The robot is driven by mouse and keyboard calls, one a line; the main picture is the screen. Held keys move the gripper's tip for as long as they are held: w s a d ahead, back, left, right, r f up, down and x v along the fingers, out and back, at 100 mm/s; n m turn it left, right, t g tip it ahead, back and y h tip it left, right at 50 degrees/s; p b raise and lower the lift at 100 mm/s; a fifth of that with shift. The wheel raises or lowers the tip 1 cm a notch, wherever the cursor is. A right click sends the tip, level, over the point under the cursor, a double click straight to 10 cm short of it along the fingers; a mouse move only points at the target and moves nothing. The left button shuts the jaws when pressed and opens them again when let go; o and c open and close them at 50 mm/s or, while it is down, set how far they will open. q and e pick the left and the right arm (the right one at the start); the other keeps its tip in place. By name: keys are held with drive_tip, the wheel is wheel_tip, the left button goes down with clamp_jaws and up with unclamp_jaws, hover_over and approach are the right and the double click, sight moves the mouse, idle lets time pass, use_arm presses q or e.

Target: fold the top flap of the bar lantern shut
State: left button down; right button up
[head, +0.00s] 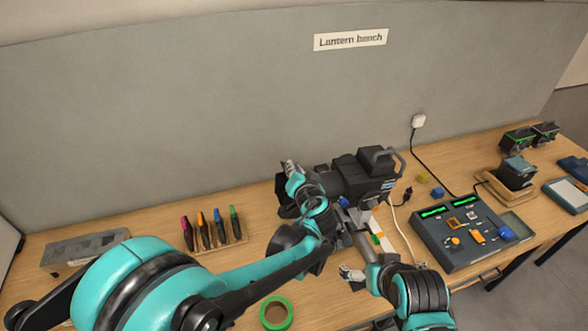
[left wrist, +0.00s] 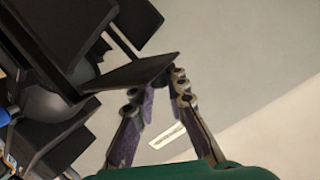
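The bar lantern (head: 345,187) is a black lamp lying along the back of the bench, with dark flaps at its left end. My left gripper (head: 291,167) is at that flap end, its fingertips raised beside the lantern. In the left wrist view the fingers (left wrist: 172,76) converge to nearly touching tips, right at the outer edge of a flat black flap (left wrist: 130,76). Whether the flap edge is pinched or only touched is unclear. Other dark flaps stick out from the lantern there. My right gripper (head: 351,273) hovers low near the front of the bench, with nothing visible in it.
A rack of coloured pens (head: 212,230) and a grey box (head: 85,252) stand left. A green tape roll (head: 276,313) lies in front. A fader console (head: 470,238) stands right of the lantern, with a white cable (head: 402,232) between. A grey partition (head: 180,110) rises behind.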

idle(0.3)
use_arm(q)
drive_tip(key=shift+w+d+f+m+g+y+b, duration=0.1)
drive_tip(key=shift+w+d+m+g+y+b, duration=0.1)
drive_tip(key=shift+d+m+y+b, duration=0.95)
drive_tip(key=shift+w+d+f+m+g+y+b, duration=0.2)
drive_tip(key=shift+m+y+b, duration=0.3)
drive_tip(key=shift+m, duration=1.2)
drive_tip(key=shift+w+d+r+m+g+y+b, duration=0.1)
drive_tip(key=shift+w+d+m+y+b, duration=0.15)
drive_tip(key=shift+d+m+y+b, duration=0.9)
drive_tip(key=shift+a+m+h, duration=0.3)
drive_tip(key=shift+a+m, duration=0.05)
drive_tip(key=shift+m, duration=0.05)
drive_tip(key=c, duration=1.5)
unclamp_jaws()
drive_tip(key=shift+s+d, duration=0.1)
